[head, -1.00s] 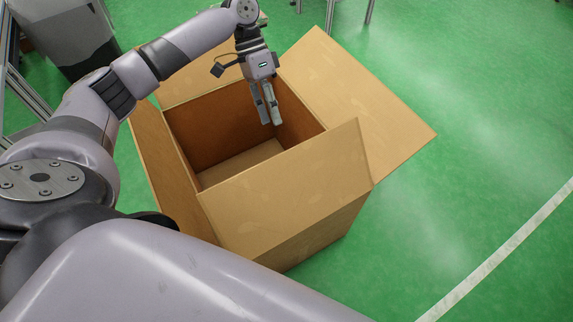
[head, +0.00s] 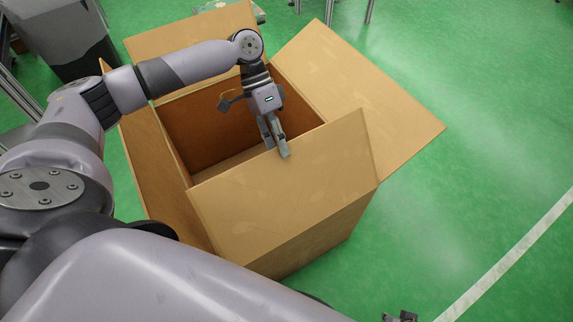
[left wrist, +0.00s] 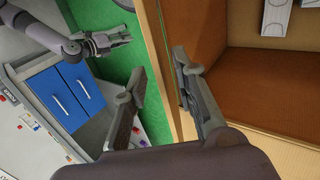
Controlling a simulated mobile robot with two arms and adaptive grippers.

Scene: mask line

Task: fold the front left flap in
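An open cardboard box stands on the floor with its flaps raised or spread. Its near flap (head: 290,187) stands up on the side facing me, and its left flap (head: 158,172) leans outward. My left gripper (head: 277,150) is at the near flap's top edge. In the left wrist view, the open left gripper (left wrist: 160,88) has a cardboard edge (left wrist: 163,62) between its spread fingers. The box interior (left wrist: 262,85) lies to the right there. My right gripper (head: 402,317) is barely in the head view; in the left wrist view it is small, its opening unclear.
The far flap (head: 185,38) and the wide right flap (head: 355,80) are spread outward. A grey bin (head: 68,35) stands at the upper left. The green floor to the right is clear.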

